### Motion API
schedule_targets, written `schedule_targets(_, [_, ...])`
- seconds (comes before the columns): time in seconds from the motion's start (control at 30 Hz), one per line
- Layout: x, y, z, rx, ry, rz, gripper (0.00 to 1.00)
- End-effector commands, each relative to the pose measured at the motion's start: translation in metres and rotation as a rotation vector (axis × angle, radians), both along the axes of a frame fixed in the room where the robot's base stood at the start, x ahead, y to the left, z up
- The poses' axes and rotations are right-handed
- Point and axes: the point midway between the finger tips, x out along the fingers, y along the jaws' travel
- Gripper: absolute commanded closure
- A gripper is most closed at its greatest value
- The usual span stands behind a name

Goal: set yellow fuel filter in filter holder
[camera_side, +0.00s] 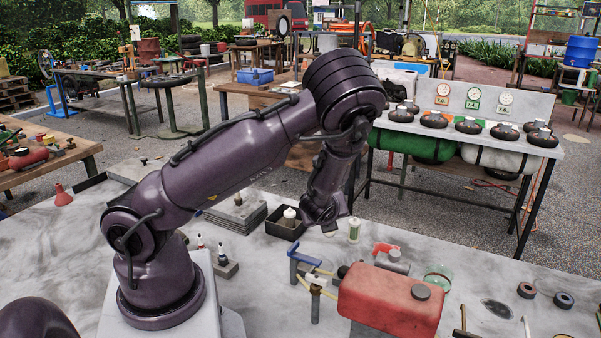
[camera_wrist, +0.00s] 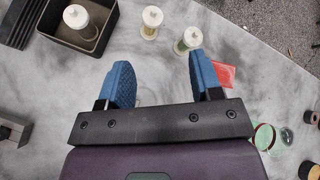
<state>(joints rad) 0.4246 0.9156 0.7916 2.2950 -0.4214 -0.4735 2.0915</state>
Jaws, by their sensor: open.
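In the wrist view, a small clear filter with a white cap and a pale yellowish body (camera_wrist: 151,22) stands upright near the top edge. A similar greenish filter (camera_wrist: 187,40) stands to its right, and it also shows in the side view (camera_side: 354,230). A third white-capped filter (camera_wrist: 82,24) stands in a dark open tray (camera_wrist: 52,30). My gripper (camera_wrist: 158,62) is open with blue fingers apart and nothing between them. The yellowish filter lies ahead of the gap, and the greenish one is close by the right fingertip. I cannot tell for certain which part is the filter holder.
A red fuel tank (camera_side: 392,300) stands at the front right, beside a blue-handled stand with yellowish arms (camera_side: 310,275). A red-topped item (camera_side: 386,250) and a green-rimmed glass dish (camera_side: 437,277) are behind it. Stacked grey plates (camera_side: 238,212) lie left of the tray.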

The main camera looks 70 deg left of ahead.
Motion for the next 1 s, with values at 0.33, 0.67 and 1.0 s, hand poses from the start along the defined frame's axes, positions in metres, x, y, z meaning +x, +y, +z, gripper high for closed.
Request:
schedule_targets(0.33, [-0.003,-0.119,0.067,-0.918,-0.341,0.542,0.41])
schedule_targets(0.67, [-0.067,-0.191,0.185,-1.356,-0.453,0.970,0.41])
schedule_targets(1.0, [-0.143,-0.205,0.236,-1.392,-0.630,1.269,0.39])
